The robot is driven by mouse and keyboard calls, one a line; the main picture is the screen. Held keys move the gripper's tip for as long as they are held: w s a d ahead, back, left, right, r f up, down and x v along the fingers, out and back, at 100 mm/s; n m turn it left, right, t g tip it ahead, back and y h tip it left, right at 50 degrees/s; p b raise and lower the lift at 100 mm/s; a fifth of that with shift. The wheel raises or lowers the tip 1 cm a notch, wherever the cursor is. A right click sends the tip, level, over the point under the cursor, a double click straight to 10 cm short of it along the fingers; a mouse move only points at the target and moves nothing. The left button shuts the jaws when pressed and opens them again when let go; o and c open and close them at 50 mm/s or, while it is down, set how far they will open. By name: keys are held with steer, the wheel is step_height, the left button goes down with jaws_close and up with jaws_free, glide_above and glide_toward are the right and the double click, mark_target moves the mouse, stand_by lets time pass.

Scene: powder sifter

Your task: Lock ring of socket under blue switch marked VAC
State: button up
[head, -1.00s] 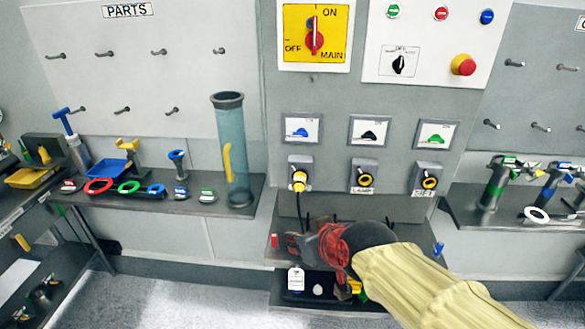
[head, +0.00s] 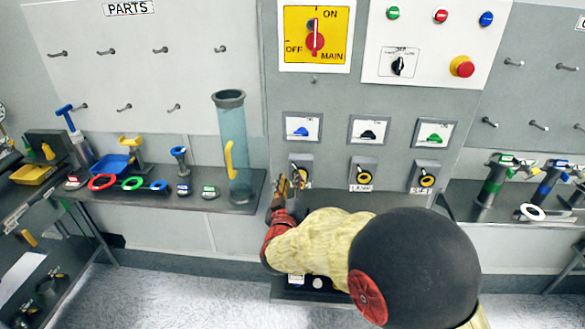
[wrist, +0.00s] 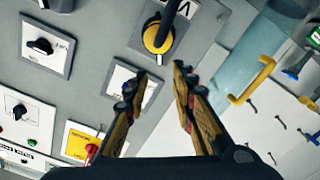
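The blue switch (head: 301,131) sits on a white plate at the left of the lower row on the panel. Below it is the VAC socket (head: 305,165), partly hidden by my gripper (head: 286,190) in the head view. In the wrist view the socket's yellow ring (wrist: 148,37) is clear, with a black plug and cable at its middle. My gripper (wrist: 160,74) is open and empty there, its fingertips apart and short of the ring. One finger partly covers the blue switch's plate (wrist: 150,92). Whether the ring is locked cannot be told.
Two more sockets with yellow rings, the LAMP socket (head: 364,177) and the one under the green switch (head: 427,179), stand to the right. A clear tube with a yellow handle (head: 232,150) stands on the left shelf. The red main switch (head: 315,38) is above.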

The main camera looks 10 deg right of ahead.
mark_target(293, 164)
steer(key=b+x, duration=0.1)
steer(key=x, duration=0.6)
steer(key=shift+c, duration=0.6)
jaws_close()
